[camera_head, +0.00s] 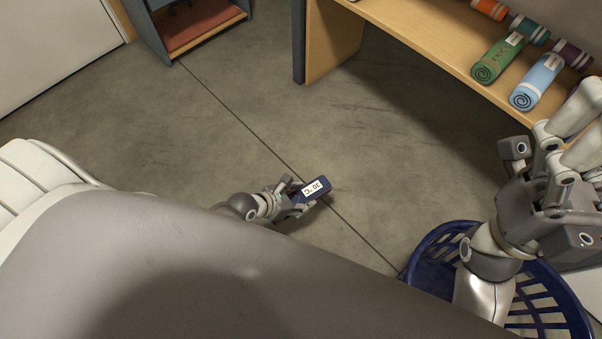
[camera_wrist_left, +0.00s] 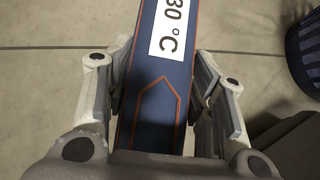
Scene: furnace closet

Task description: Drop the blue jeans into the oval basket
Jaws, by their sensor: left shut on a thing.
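The blue jeans (camera_head: 322,184) are a dark blue folded bundle with a white 30 °C label. In the left wrist view the jeans (camera_wrist_left: 160,112) show orange stitching and lie between both fingers. My left gripper (camera_head: 299,194) is shut on them, over the bare floor left of the basket. The blue oval basket (camera_head: 431,238) has slotted sides and stands at the lower right. Part of it (camera_wrist_left: 306,48) shows at the right edge of the wrist view. My right gripper (camera_head: 570,160) is above the basket's right side and hides part of it. Its opening is unclear.
A wooden shelf (camera_head: 417,40) at the upper right holds rolled cloths, including a green one (camera_head: 497,60) and a light blue one (camera_head: 537,80). A cabinet with a red-brown base (camera_head: 200,22) stands at the upper left. The concrete floor between is clear.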

